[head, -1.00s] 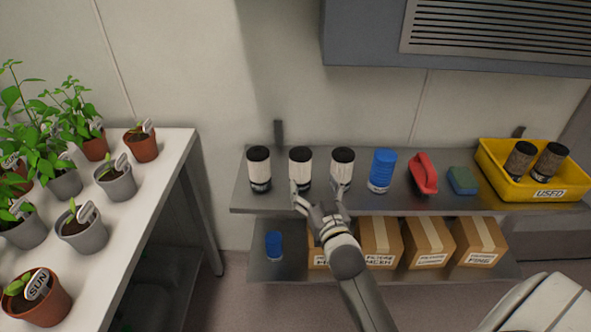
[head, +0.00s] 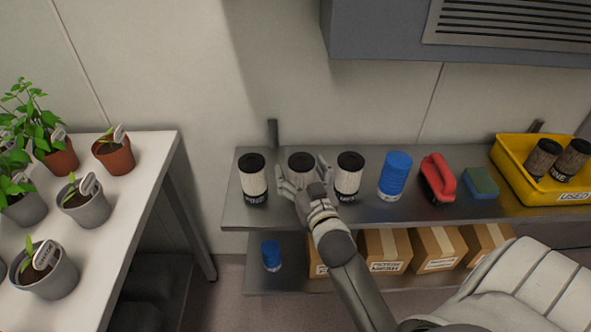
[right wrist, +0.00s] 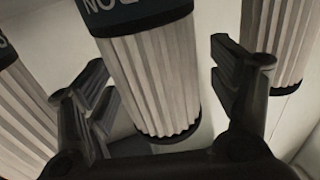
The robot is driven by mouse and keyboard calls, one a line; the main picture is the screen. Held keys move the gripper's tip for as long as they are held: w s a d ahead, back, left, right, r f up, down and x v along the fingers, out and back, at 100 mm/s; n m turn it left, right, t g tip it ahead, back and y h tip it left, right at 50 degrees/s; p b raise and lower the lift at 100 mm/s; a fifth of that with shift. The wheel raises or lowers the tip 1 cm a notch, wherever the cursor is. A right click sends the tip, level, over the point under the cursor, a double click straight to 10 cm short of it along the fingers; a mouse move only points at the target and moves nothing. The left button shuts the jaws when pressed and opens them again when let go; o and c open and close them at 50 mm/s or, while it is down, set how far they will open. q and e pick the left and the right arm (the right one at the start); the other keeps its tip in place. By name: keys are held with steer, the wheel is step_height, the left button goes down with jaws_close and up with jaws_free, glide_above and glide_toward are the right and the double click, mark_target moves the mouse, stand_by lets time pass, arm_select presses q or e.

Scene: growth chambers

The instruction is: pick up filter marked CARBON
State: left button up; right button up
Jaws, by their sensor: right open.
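Three pale pleated filters with black tops stand upright on the upper shelf: a left filter (head: 254,178), a middle filter (head: 301,161) and a right filter (head: 348,177). My right gripper (head: 302,175) is open in front of the middle filter, with fingers at both its sides. In the right wrist view, the middle filter (right wrist: 155,85) stands between the open fingers, which look apart from it. My left gripper is not in view.
The shelf (head: 300,216) also holds a blue cylinder (head: 395,177), a red-handled brush (head: 437,178), a green-blue sponge (head: 481,183) and a yellow USED bin (head: 520,188) with dark filters. Boxes (head: 384,250) stand below. A plant table (head: 125,200) is at left.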

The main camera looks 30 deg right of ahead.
steer(key=shift+s, duration=0.1)
steer(key=shift+r, duration=0.1)
steer(key=c, duration=0.9)
steer(key=shift+c, duration=1.1)
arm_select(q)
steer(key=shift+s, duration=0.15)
arm_select(e)
steer(key=shift+c, duration=0.5)
